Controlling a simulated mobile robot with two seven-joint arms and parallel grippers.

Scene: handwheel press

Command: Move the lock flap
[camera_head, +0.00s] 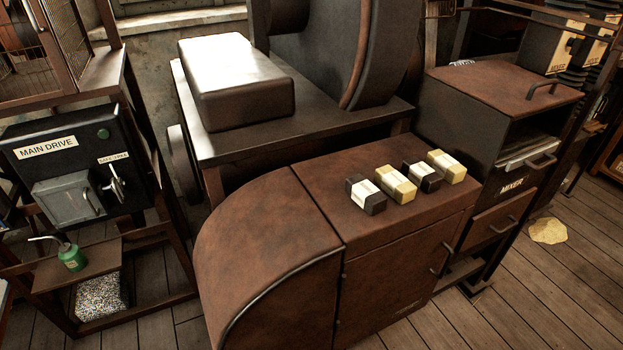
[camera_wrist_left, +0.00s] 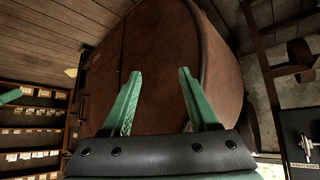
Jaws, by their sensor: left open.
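The MAIN DRIVE box (camera_head: 68,165) stands at the left in the head view. A grey hinged-looking flap (camera_head: 68,200) sits on its front, and a metal handle (camera_head: 116,180) is to the right of it under a small label. I cannot tell for sure which of these is the lock flap. Part of a dark panel with a metal handle (camera_wrist_left: 306,146) shows at the right edge of the left wrist view. My left gripper (camera_wrist_left: 158,74) is open, with nothing between its green fingers, in front of the brown rounded cabinet (camera_wrist_left: 165,60). Neither gripper shows in the head view.
The brown cabinet (camera_head: 265,255) fills the middle, with several small blocks (camera_head: 400,190) on its top. A green oil can (camera_head: 71,256) stands on a shelf below the box. The MIXER unit (camera_head: 490,120) is at the right. Open plank floor lies at lower right.

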